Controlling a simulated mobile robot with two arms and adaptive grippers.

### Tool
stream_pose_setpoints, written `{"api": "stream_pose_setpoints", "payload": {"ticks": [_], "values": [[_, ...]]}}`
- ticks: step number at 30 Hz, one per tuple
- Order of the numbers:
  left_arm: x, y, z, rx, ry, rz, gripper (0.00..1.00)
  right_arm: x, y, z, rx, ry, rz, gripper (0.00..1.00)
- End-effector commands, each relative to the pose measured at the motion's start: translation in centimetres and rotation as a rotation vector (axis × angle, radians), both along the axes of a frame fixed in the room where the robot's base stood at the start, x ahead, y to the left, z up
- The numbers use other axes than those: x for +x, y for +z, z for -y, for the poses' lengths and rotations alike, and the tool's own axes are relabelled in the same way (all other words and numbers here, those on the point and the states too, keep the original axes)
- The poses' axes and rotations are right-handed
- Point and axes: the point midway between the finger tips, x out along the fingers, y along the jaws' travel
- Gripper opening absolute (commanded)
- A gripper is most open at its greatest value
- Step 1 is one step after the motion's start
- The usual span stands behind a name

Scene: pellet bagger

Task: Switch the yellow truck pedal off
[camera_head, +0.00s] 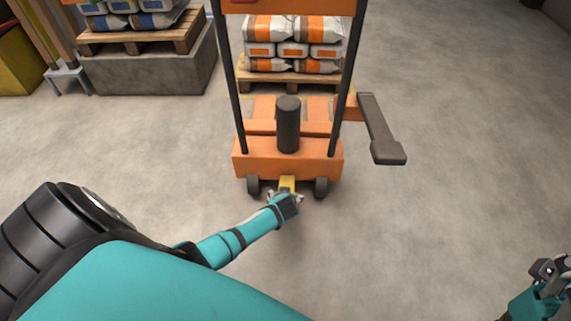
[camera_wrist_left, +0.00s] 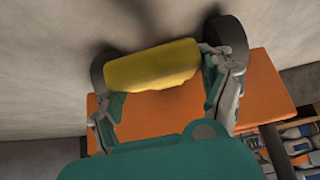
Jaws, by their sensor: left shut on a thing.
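The yellow truck pedal (camera_head: 287,184) sticks out low at the front of the orange pallet truck (camera_head: 262,160), between its two dark wheels. My left gripper (camera_head: 285,198) reaches down to the pedal in the head view and covers its lower part. In the left wrist view the yellow pedal (camera_wrist_left: 150,66) lies between the fingers of my left gripper (camera_wrist_left: 160,80), one finger at each end. The gripper is shut on it. My right gripper (camera_head: 551,270) is at the lower right edge, far from the truck; its fingers are too small and cut off to judge.
The truck carries a pallet of white and orange bags (camera_head: 293,50) behind its mast. A dark grey lever arm (camera_head: 382,130) juts out on the truck's right. A concrete block (camera_head: 150,70) with a loaded pallet stands at upper left. The floor around the truck is clear.

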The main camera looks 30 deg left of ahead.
Motion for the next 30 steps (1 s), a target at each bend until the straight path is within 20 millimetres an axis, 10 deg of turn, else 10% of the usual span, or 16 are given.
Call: {"api": "stream_pose_setpoints", "payload": {"ticks": [15, 16, 21, 30], "values": [[0.84, 0.94, 0.03, -0.001, -0.004, 0.02, 0.2, -0.1, -0.14, 0.02, 0.001, 0.001, -0.012, 0.4], [0.86, 0.95, 0.04, -0.001, -0.004, 0.02, 0.79, -0.11, -0.15, 0.01, 0.0, 0.001, -0.013, 0.4], [0.71, 0.82, 0.02, 0.0, -0.003, 0.017, 1.0, -0.11, -0.15, 0.01, 0.0, 0.001, -0.013, 0.4], [0.36, 0.65, -0.02, 0.002, -0.002, 0.01, 1.0, -0.05, -0.11, 0.05, 0.001, 0.0, -0.011, 0.4]]}}
